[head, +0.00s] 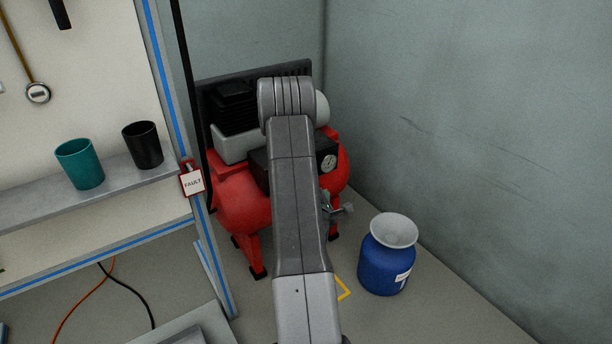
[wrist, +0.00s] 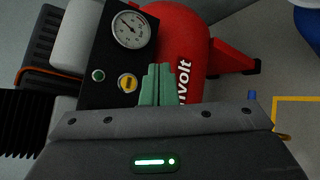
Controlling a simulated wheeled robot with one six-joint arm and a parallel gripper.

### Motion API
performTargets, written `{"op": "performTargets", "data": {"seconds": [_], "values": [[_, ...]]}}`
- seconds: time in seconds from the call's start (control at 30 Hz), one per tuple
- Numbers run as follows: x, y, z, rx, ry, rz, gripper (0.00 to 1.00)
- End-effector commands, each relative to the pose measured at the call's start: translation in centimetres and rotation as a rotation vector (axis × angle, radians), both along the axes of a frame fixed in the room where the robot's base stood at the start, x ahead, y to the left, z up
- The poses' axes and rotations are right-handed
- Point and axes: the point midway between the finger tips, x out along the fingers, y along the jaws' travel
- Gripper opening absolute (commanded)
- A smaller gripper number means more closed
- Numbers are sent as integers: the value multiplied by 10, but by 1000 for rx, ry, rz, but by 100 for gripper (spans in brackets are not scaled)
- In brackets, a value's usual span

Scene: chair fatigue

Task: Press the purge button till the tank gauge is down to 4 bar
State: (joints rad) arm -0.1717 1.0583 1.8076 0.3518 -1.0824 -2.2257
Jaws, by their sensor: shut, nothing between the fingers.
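The red compressor tank (head: 245,200) stands in the corner, with a black control panel that fills the upper left of the wrist view (wrist: 105,55). On the panel are a round white gauge (wrist: 131,29), a green button (wrist: 98,75) and a yellow button (wrist: 127,83). The gauge also shows in the head view (head: 328,162). Its reading is too small to tell for sure. My gripper (wrist: 157,70) is shut and empty, its green fingers just right of the yellow button in the picture. I cannot tell whether they touch the panel. No button label is readable.
A blue drum (head: 385,268) with a pale top stands on the floor right of the compressor. A shelf (head: 110,183) with a teal cup (head: 80,164) and a black cup (head: 143,145) is at left. A red-framed FAULT tag (head: 193,181) hangs by the post.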

Motion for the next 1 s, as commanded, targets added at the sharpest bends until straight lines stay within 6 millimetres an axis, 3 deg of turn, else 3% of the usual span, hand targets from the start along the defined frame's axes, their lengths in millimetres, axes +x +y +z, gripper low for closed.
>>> {"op": "performTargets", "data": {"seconds": [0.6,1.0], "values": [[59,43,0,1,-1,0,0],[70,51,0,1,1,0,0]]}}
